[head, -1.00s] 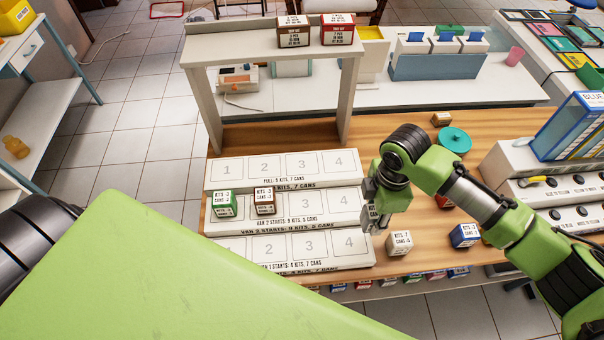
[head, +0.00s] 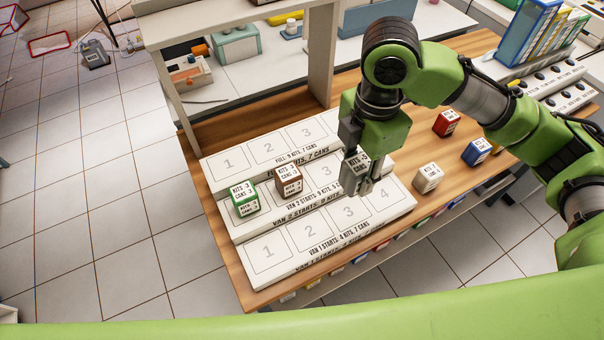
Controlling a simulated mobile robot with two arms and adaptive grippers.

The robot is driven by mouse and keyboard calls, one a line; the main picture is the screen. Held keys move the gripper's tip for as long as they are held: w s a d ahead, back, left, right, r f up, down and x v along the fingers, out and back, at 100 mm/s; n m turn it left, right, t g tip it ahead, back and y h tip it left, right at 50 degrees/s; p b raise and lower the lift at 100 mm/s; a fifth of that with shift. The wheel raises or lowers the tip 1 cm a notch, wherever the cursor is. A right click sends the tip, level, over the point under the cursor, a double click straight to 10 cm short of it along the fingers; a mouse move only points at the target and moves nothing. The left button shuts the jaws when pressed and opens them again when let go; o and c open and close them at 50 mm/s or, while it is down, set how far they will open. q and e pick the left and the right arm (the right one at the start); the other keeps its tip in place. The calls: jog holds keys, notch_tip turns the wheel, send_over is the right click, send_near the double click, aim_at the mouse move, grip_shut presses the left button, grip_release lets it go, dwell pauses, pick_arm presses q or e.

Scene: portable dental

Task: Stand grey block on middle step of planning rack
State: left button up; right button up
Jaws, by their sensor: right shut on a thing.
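The planning rack (head: 222,214) is a white three-step stand with numbered squares on the wooden bench. On its middle step a green block (head: 245,198) stands on the first square and a brown block (head: 289,179) on the second. My right gripper (head: 356,188) is shut on the grey block (head: 351,174), over the right part of the middle step. The fingers hide much of the block, and I cannot tell whether it touches the step. The middle step's fourth square is hidden behind the gripper. My left gripper is out of view.
A cream block (head: 427,178), a red block (head: 446,123) and a blue block (head: 477,152) stand on the bench right of the rack. A white shelf frame (head: 322,60) rises behind the rack. The lower step is bare.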

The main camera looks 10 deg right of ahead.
jog(key=w+a+f+p, duration=0.1)
jog(key=w+f, duration=0.1)
jog(key=w, duration=0.1)
jog(key=w+f, duration=0.3)
jog(key=w, duration=0.1)
jog(key=w+a+f+p, duration=0.1)
jog(key=w+f, duration=0.2)
jog(key=w, duration=0.1)
jog(key=shift+w+a+p, duration=0.1)
jog(key=shift+a+p, duration=0.2)
jog(key=shift+w+a+f, duration=0.1)
jog(key=shift+w+f, duration=0.25)
jog(key=shift+f, duration=0.1)
jog(key=shift+w+f+p, duration=0.15)
jog(key=shift+f+p, duration=0.15)
jog(key=shift+f, duration=0.05)
notch_tip(320, 180, down, 2)
jog(key=shift+f+p, duration=0.1)
jog(key=shift+p, duration=0.5)
jog(key=shift+f, duration=0.25)
